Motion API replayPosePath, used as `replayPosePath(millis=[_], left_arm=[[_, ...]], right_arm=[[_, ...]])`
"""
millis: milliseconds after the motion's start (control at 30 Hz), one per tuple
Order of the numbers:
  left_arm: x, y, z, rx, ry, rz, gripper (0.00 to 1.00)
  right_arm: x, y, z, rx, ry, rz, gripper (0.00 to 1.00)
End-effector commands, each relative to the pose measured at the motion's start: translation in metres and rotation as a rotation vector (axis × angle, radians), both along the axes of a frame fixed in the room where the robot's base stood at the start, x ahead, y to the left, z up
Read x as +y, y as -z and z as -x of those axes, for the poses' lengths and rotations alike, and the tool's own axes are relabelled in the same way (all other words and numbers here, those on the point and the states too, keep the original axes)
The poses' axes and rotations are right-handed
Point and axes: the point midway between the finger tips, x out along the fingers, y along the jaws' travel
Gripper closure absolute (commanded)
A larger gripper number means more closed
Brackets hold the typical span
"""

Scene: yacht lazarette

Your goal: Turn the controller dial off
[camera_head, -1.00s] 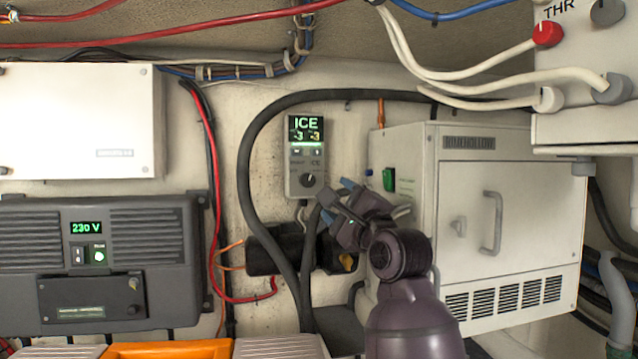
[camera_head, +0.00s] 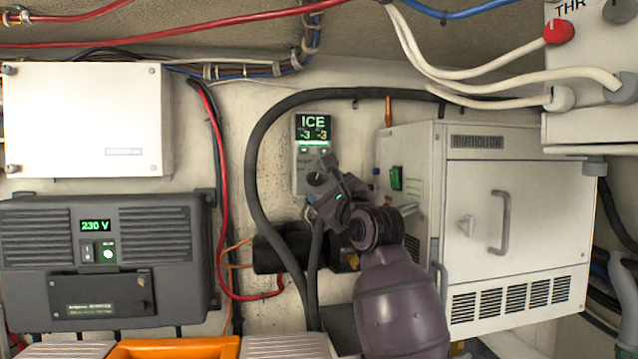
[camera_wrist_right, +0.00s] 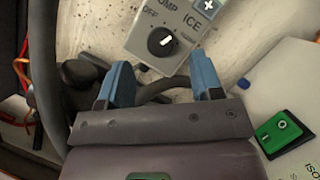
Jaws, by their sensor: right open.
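The controller (camera_head: 311,150) is a small grey box on the back wall with a green display reading ICE and -3 -3. Its black dial (camera_head: 313,179) is low on its face, partly behind my right gripper (camera_head: 328,181). In the right wrist view the dial (camera_wrist_right: 162,41) is clear, with OFF at its upper left and ICE at its right; its white mark points up and right, towards ICE. My right gripper (camera_wrist_right: 162,73) is open, blue fingertips apart, just short of the dial with nothing between them. My left gripper is not in view.
A thick black hose (camera_head: 250,170) arches around the controller. A white cabinet (camera_head: 510,220) with a green switch (camera_head: 396,178) stands close on the right. A black 230 V unit (camera_head: 100,260) and a white box (camera_head: 85,120) are on the left.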

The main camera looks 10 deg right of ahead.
Motion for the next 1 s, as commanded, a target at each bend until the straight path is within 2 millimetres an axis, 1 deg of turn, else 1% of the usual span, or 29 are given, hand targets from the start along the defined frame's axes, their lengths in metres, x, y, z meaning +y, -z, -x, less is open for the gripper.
replayPosePath(millis=[33, 100, 300, 467, 700, 867, 1000], left_arm=[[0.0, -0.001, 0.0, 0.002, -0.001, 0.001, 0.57], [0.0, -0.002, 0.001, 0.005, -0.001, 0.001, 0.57], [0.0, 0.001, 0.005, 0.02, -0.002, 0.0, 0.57], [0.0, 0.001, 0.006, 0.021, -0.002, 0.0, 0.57], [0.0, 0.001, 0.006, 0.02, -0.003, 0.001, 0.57], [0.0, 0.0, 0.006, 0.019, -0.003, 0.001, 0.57], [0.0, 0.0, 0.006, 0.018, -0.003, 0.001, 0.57]], right_arm=[[0.001, -0.003, -0.007, 0.0, 0.002, 0.003, 0.4], [0.004, -0.006, -0.015, 0.0, 0.001, 0.004, 0.4], [0.008, -0.01, -0.03, 0.0, 0.001, 0.002, 0.4], [0.009, -0.011, -0.034, -0.001, 0.002, 0.002, 0.4], [0.009, -0.011, -0.034, -0.001, 0.001, 0.001, 0.4], [0.009, -0.011, -0.034, -0.001, 0.001, 0.001, 0.65], [0.009, -0.011, -0.034, -0.001, 0.001, 0.001, 0.86]])
